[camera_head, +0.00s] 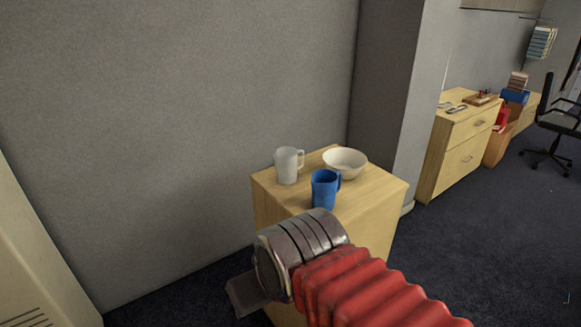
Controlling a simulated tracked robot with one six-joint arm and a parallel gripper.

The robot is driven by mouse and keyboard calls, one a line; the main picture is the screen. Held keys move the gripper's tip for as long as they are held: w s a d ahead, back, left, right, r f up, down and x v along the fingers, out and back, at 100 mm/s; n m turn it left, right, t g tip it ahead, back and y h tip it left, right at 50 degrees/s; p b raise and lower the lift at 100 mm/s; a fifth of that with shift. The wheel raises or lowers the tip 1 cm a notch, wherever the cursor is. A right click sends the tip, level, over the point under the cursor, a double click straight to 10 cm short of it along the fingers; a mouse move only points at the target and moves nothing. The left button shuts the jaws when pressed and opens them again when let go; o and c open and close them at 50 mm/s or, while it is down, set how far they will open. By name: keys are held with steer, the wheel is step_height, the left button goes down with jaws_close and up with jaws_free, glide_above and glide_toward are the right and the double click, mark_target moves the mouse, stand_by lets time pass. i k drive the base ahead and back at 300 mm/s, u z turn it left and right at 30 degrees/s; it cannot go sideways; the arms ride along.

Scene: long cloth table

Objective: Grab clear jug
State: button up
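A translucent whitish jug (287,166) with a handle on its right side stands upright on a light wooden cabinet (376,193), towards its back left. A blue mug (323,190) stands in front of it to the right, and a cream bowl (345,162) sits to its right. My gripper (243,296) is at the lower left end of my red-sleeved arm, below and in front of the cabinet top, apart from the jug. Its fingers are mostly hidden behind the metal wrist, so its opening does not show.
A grey wall (180,120) stands behind the cabinet, and a wall corner juts out at its right. A beige locker (35,255) is at the left. Another wooden cabinet (462,150) and a black office chair (556,125) are farther right. Dark carpet (480,240) is open at right.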

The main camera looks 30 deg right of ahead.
mark_target(285, 158)
steer(key=u, duration=0.05)
steer(key=i, duration=1)
steer(key=z, duration=0.05)
